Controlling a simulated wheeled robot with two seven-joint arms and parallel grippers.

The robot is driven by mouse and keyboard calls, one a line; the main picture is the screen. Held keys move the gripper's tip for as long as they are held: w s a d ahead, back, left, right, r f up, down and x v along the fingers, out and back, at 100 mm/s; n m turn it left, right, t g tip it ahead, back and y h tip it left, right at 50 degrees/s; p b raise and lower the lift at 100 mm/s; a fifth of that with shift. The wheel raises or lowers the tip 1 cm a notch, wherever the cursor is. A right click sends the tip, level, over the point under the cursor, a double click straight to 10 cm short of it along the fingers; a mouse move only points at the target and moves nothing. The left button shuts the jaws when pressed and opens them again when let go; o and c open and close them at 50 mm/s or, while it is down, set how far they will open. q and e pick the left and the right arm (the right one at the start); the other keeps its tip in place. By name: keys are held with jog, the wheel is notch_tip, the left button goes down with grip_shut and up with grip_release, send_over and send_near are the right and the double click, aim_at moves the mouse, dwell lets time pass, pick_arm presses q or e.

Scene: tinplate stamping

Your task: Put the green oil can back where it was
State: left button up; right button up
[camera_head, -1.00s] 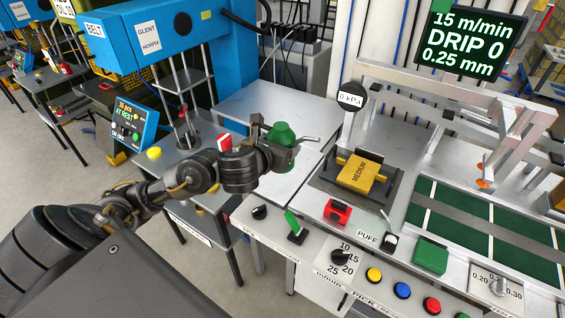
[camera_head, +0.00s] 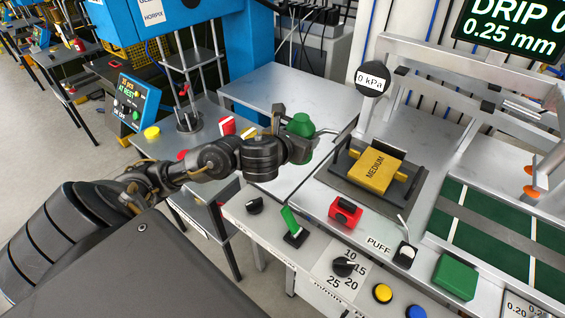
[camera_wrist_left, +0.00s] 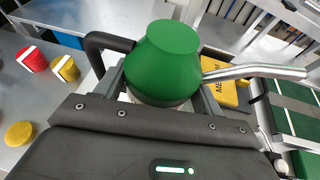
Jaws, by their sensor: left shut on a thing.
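The green oil can (camera_head: 301,125) is held upright in my left gripper (camera_head: 297,143), whose fingers are shut around its body. In the left wrist view the can (camera_wrist_left: 163,62) fills the middle, between the two fingers (camera_wrist_left: 163,98), with its metal spout pointing right and a dark handle on the left. In the head view the can is over the grey table top beside the machine; I cannot tell whether its base touches anything. My right gripper is not in view.
A yellow block marked MEDIUM (camera_head: 377,170) sits on a dark plate to the right. Switches and a red button box (camera_head: 345,211) line the panel in front. Red and yellow tins (camera_wrist_left: 65,68) stand at left in the wrist view. Bare metal table (camera_head: 275,88) lies behind the can.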

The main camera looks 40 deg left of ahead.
pick_arm(q)
jog(key=shift+f, duration=0.15)
jog(key=shift+w+a+f, duration=0.15)
jog(key=shift+a, duration=0.2)
jog(key=w+a+f, duration=0.2)
jog(key=a+f, duration=0.2)
jog(key=w+a+f, duration=0.2)
jog(key=a+f, duration=0.1)
jog(key=f, duration=0.1)
jog(key=w+a+f, duration=0.2)
jog(key=a+f, duration=0.2)
jog(key=shift+w+a, duration=0.3)
jog(key=shift+f, duration=0.25)
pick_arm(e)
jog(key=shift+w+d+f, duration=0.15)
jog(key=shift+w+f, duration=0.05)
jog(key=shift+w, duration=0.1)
